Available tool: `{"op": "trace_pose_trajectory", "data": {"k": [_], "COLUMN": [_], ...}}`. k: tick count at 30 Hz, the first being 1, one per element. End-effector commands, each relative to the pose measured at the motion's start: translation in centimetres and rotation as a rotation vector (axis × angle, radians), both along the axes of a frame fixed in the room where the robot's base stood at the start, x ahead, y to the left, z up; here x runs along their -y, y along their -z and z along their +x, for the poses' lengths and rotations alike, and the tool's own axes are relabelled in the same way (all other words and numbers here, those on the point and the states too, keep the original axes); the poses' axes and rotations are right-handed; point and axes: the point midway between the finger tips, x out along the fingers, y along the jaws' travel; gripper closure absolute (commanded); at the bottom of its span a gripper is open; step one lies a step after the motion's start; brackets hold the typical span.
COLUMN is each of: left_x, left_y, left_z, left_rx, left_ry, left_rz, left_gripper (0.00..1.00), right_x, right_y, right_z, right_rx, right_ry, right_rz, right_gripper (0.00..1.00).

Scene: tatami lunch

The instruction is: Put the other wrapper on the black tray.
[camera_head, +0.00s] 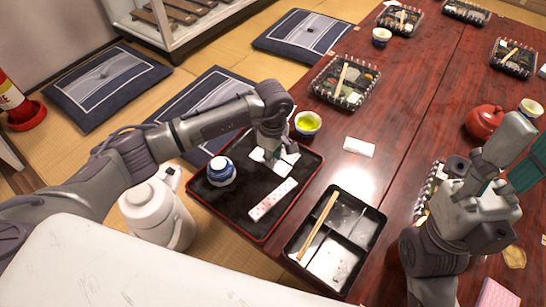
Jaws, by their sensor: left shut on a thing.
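The black tray (222,208) with a red rim lies on the table's near left corner. A long white wrapper (273,200) with reddish marks lies on the tray's right part. My left gripper (273,155) is over the tray's far side, pointing down. It is shut on a white wrapper (258,156), which shows around the fingertips at tray level. The fingers hide part of this wrapper, and I cannot tell whether it touches the tray.
A blue and white lidded cup (221,171) stands on the tray's left. A cup of green tea (308,123) stands just beyond it. An opened bento box (335,262) with chopsticks is close to its right. A white packet (359,147) and a red teapot (485,121) are farther right.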

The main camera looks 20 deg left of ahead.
Motion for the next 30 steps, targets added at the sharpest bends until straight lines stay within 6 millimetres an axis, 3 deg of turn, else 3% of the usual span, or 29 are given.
{"op": "trace_pose_trajectory", "data": {"k": [7, 8, 12, 23, 30], "left_x": [0.0, 0.0, 0.0, 0.0, -0.1], "left_y": [0.4, 0.3, 0.2, -0.3, -4.7], "left_z": [0.0, 0.0, 0.0, 0.0, 0.1], "left_rx": [0.000, 0.001, 0.000, 0.000, 0.004], "left_ry": [0.000, 0.000, 0.000, 0.000, 0.000], "left_rz": [0.001, 0.001, 0.001, 0.000, 0.002], "left_gripper": [0.88, 0.75, 0.53, 0.53, 0.53], "right_x": [0.0, 0.0, 0.0, 0.0, 0.2], "right_y": [0.1, -0.1, -0.2, -0.6, 0.4], "right_z": [0.0, 0.0, 0.0, 0.0, -0.4], "right_rx": [0.007, 0.010, 0.010, 0.013, -0.055], "right_ry": [0.000, 0.000, 0.000, -0.001, -0.002], "right_rz": [-0.001, -0.001, -0.001, 0.000, 0.004], "right_gripper": [0.60, 0.60, 0.60, 0.60, 0.60]}}
